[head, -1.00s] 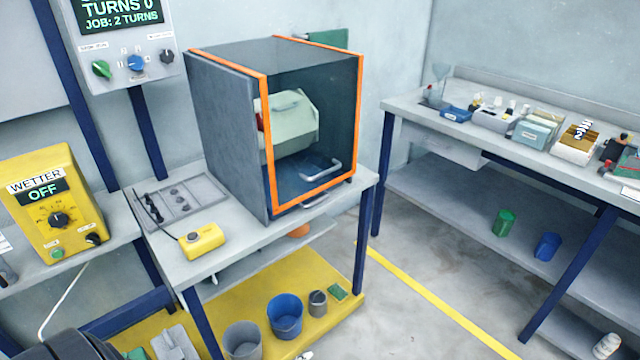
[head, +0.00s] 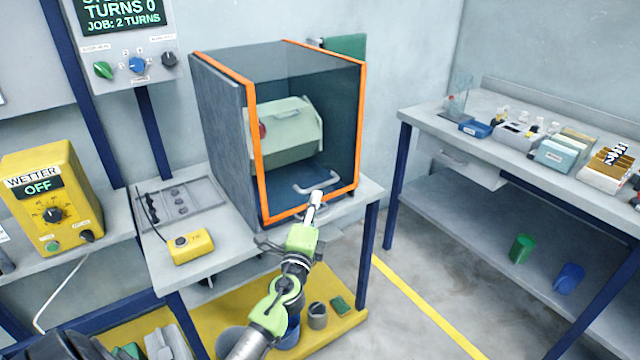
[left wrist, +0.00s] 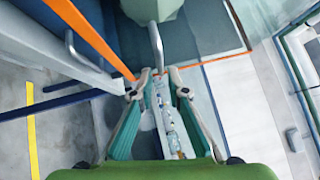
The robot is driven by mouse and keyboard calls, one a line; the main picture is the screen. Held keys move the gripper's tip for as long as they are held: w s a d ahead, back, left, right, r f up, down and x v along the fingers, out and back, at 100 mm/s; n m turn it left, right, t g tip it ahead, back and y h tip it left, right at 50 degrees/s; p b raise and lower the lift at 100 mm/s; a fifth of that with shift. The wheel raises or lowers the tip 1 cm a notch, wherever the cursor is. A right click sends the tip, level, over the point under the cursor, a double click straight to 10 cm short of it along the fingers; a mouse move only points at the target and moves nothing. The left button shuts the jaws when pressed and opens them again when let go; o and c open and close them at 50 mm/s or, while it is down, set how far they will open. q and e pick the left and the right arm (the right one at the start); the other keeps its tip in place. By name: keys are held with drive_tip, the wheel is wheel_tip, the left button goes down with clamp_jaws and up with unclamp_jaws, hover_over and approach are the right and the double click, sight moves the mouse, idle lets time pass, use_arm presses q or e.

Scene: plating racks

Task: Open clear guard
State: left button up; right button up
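The clear guard (head: 309,130) is a see-through panel in an orange frame on the front of a grey box; it stands closed. Its pale bar handle (head: 318,184) is low on the panel. Inside, a pale green drum-like part (head: 290,135) shows through. My left gripper (head: 315,200) is just in front of the handle. In the left wrist view, its two fingers (left wrist: 160,73) are apart, and the handle (left wrist: 156,42) lies ahead of them, its near end lined up with the gap. I cannot tell whether they touch. My right gripper is out of view.
A yellow pendant box (head: 191,247) and a grey tray (head: 181,201) lie on the table left of the box. A yellow wetter unit (head: 48,198) stands further left. A bench with small containers (head: 560,152) is at right. Floor between is clear.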

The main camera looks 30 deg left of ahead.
sight(320, 186)
use_arm(q)
drive_tip(key=x, duration=0.7)
clamp_jaws()
